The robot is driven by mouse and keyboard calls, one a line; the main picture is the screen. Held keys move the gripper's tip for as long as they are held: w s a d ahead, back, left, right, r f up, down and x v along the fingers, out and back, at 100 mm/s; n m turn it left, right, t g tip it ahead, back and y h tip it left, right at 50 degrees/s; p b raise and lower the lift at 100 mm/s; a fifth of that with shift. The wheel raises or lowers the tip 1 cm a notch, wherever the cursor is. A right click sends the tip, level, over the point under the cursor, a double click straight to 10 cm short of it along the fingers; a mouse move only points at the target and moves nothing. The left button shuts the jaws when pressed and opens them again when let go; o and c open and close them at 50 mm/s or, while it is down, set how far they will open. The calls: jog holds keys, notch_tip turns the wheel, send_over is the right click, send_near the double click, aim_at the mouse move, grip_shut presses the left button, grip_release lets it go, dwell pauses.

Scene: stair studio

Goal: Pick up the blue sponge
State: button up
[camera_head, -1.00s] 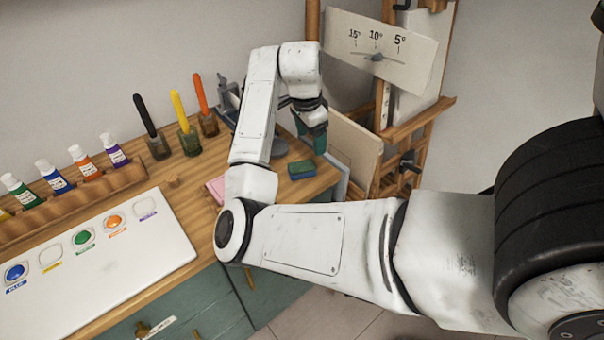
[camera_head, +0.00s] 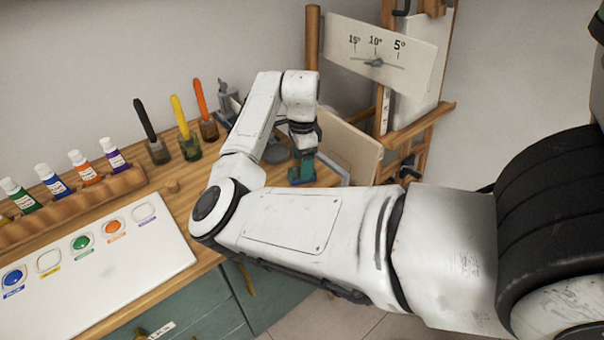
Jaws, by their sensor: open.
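The blue sponge (camera_head: 294,177) lies on the wooden worktop near its right end, with a green layer showing on top. My gripper (camera_head: 302,172) points down right over the sponge, and its teal fingers hide part of it. The fingers are at about the height of the sponge; I cannot tell whether they touch it. The jaws are open.
A white palette board (camera_head: 100,262) with colour wells lies at the left front. Paint bottles stand in a wooden rack (camera_head: 80,208), and jars with brushes (camera_head: 190,146) stand behind. A wooden easel (camera_head: 385,130) with boards stands just right of the worktop.

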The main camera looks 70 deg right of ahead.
jog(key=shift+f, duration=1.85)
jog(key=shift+c, duration=0.4)
jog(key=c, duration=1)
jog(key=shift+c, duration=0.6)
jog(key=shift+r, duration=0.1)
